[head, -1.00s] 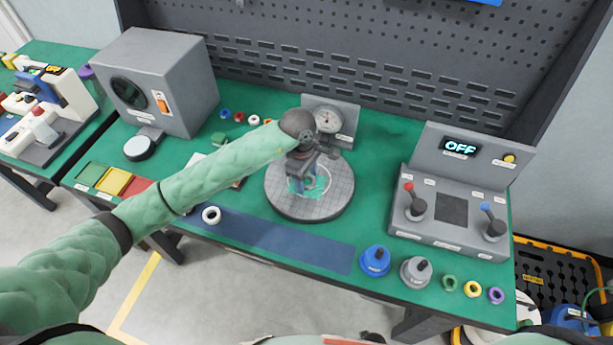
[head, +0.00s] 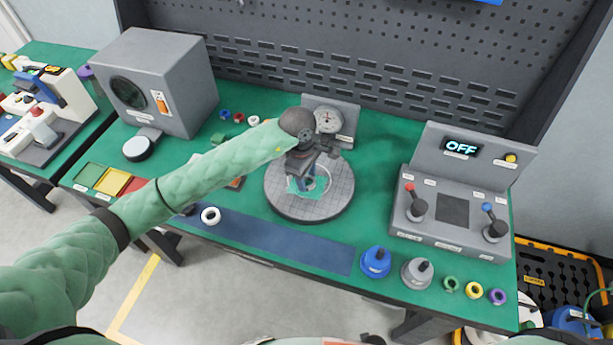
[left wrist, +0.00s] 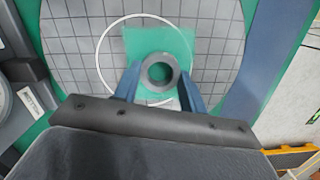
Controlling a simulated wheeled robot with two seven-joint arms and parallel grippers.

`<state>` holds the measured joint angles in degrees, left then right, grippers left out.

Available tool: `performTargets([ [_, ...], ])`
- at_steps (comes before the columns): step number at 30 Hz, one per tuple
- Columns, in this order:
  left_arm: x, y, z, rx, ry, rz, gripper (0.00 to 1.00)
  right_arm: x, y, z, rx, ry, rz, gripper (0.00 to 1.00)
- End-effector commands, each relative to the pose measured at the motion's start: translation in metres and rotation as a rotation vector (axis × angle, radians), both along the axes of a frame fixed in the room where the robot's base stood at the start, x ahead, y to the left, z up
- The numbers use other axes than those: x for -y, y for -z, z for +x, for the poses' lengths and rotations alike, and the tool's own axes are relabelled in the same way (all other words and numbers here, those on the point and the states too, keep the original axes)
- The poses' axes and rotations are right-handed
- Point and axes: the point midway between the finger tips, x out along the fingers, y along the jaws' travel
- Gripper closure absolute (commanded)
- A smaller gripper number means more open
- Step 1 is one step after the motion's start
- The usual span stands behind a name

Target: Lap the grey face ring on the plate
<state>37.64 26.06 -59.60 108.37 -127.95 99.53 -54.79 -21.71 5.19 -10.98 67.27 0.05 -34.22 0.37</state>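The grey face ring (left wrist: 148,76) lies flat on the round gridded plate (left wrist: 85,50) in the left wrist view. My left gripper (left wrist: 160,78) has its two blue fingers closed against opposite sides of the ring. A green patch (left wrist: 185,45) and a thin white circle (left wrist: 101,69) show on the plate around the ring. In the head view my left gripper (head: 302,184) reaches down onto the plate (head: 338,200) and hides the ring. My right gripper is not in view.
A dial gauge stand (head: 328,120) is close behind the plate. A control panel (head: 450,225) with an OFF display stands to the right. A blue strip (head: 270,237) with a white ring (head: 210,216) lies in front. Blue and grey weights (head: 375,262) sit near the front edge.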

Motion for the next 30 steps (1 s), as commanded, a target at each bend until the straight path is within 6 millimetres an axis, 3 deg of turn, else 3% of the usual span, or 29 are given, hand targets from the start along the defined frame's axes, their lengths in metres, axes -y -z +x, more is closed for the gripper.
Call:
performTargets([
  [1,0.0,0.0,0.0,0.0,0.0,0.0,0.69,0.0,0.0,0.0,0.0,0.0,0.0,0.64],
  [3,0.0,0.0,0.0,0.0,0.0,0.0,0.83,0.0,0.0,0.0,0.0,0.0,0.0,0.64],
  [4,0.0,0.0,0.0,0.0,0.0,0.0,0.6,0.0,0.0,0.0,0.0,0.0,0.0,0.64],
  [7,0.0,0.0,0.0,0.0,0.0,0.0,0.8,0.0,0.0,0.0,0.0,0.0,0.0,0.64],
  [30,0.0,-0.012,0.0,0.0,0.0,0.0,0.8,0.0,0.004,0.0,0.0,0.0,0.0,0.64],
])
